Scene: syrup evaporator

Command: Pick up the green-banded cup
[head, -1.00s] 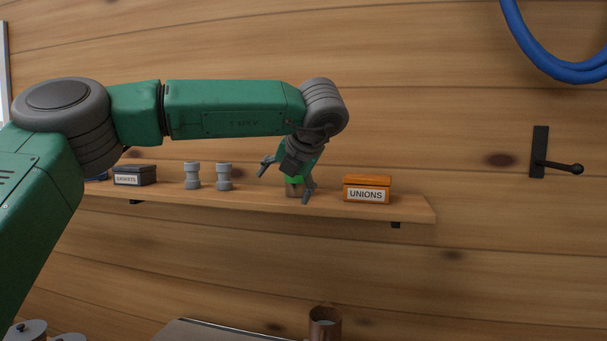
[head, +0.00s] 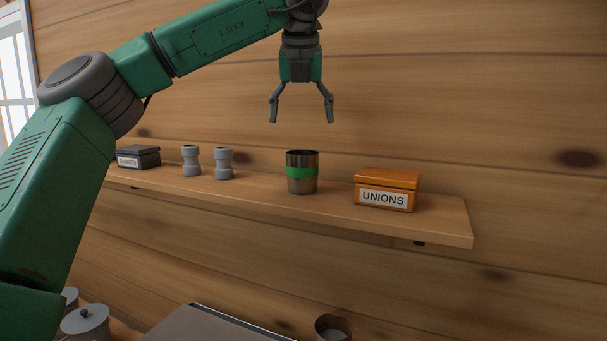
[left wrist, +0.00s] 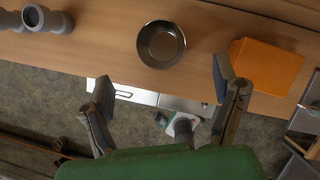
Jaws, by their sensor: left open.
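The green-banded cup (head: 302,173) stands upright on the wooden wall shelf, a dark metal cup with a green band around its middle. My left gripper (head: 301,118) is open and empty, pointing down above the cup and apart from it. In the left wrist view the cup's open rim (left wrist: 161,44) shows from above, beyond the two spread fingers (left wrist: 165,92) and roughly between them. The band is not visible from there. My right gripper is in neither view.
On the shelf (head: 440,220), an orange UNIONS box (head: 387,189) stands right of the cup. Two grey fittings (head: 222,163) and a dark box (head: 138,157) stand to its left. Below are a copper-coloured mug (head: 333,328) and a lidded pot (head: 84,322). The wall above the shelf is clear.

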